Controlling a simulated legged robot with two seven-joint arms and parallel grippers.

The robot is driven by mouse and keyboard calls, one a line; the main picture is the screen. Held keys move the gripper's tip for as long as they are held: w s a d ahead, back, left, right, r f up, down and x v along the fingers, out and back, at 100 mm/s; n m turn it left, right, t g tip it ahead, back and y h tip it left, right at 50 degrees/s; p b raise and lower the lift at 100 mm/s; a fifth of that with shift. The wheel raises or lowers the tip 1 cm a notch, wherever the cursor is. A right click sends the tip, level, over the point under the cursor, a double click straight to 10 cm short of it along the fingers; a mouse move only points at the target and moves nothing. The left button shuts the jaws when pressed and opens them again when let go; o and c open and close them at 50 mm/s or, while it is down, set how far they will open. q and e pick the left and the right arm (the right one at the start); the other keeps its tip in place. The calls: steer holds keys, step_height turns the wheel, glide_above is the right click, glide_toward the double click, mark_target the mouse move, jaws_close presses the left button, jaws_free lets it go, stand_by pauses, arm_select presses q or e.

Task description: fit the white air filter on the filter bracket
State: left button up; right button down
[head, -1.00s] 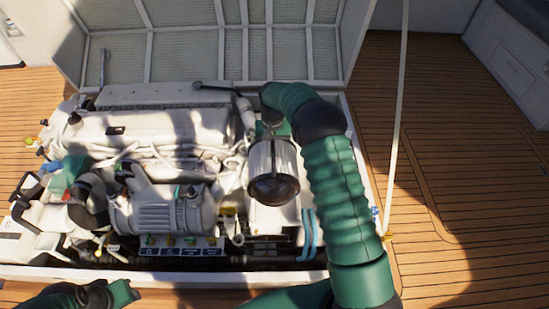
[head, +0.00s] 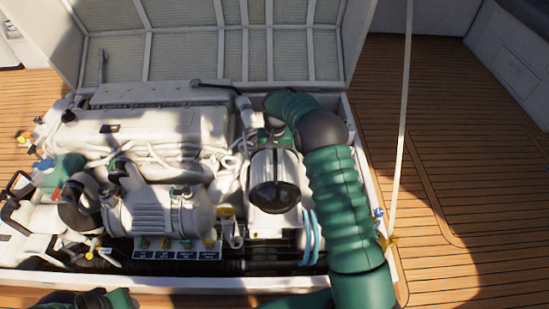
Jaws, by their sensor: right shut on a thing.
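The white air filter (head: 263,167) is a cylinder with a dark round end cap (head: 274,185) that faces me. It is at the right end of the engine in the head view. My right gripper (head: 270,137) is at the far side of the filter and shut on it; its fingertips are mostly hidden. I cannot make out the filter bracket; the filter and my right arm cover that area. I cannot tell whether the filter touches it. My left gripper (head: 122,299) is only partly in view at the bottom edge, away from the filter, and its jaws are unclear.
The white engine (head: 150,135) fills the open hatch, with hoses and a row of labelled valves (head: 178,249) in front. Light blue hoses (head: 312,238) stand right of the filter. The raised hatch lid (head: 200,55) is behind. A rope (head: 403,130) hangs at right; the wooden deck (head: 470,190) is clear.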

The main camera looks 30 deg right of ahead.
step_height(320, 180, down, 2)
steer(key=shift+d+b, duration=0.15)
steer(key=shift+b, duration=0.5)
step_height(320, 180, down, 4)
steer(key=shift+r+b, duration=0.25)
steer(key=shift+b, duration=1)
steer(key=shift+a+p, duration=0.2)
steer(key=shift+p, duration=0.15)
steer(key=shift+f, duration=0.25)
steer(key=c, duration=1.3)
jaws_free()
steer(key=shift+s, duration=0.1)
